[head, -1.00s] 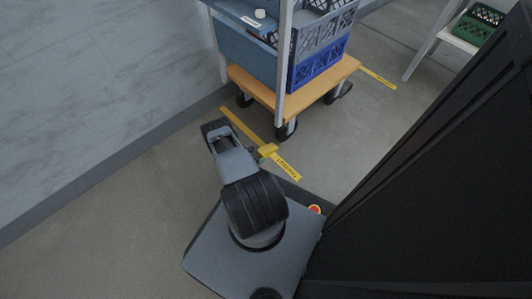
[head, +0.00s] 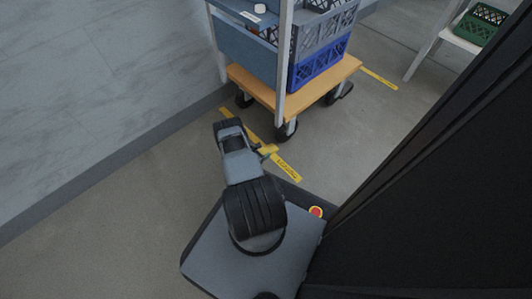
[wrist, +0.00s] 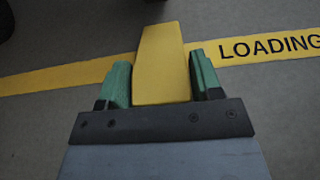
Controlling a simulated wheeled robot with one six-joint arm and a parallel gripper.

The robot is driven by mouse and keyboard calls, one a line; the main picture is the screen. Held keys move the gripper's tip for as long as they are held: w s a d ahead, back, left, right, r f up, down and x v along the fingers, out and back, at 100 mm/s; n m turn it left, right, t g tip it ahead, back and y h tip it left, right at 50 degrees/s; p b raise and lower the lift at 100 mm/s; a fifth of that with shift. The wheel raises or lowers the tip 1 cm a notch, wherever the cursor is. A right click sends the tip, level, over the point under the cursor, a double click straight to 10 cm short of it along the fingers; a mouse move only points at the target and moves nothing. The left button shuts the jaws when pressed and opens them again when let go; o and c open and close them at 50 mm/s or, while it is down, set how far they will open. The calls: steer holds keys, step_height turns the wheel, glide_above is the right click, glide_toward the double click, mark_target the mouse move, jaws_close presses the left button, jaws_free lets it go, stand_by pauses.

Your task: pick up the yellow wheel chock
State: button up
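The yellow wheel chock (wrist: 162,65) is between the two green fingers of my gripper (wrist: 160,82) in the wrist view. One finger stands close along each side of it. Whether both fingers press on the chock or a thin gap is left, I cannot tell. Its near end is hidden behind the dark gripper plate. In the head view the chock (head: 268,149) shows only as a small yellow patch at the floor tape, beyond my arm. My gripper is mostly hidden there. I cannot tell whether the chock touches the floor.
Yellow floor tape (head: 287,166) with the word LOADING (wrist: 270,46) runs by the chock. A wall (head: 90,70) is at left, a large black panel (head: 440,190) at right.

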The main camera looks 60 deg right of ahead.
steer(key=c, duration=0.6)
steer(key=shift+c, duration=0.3)
steer(key=shift+r, duration=0.1)
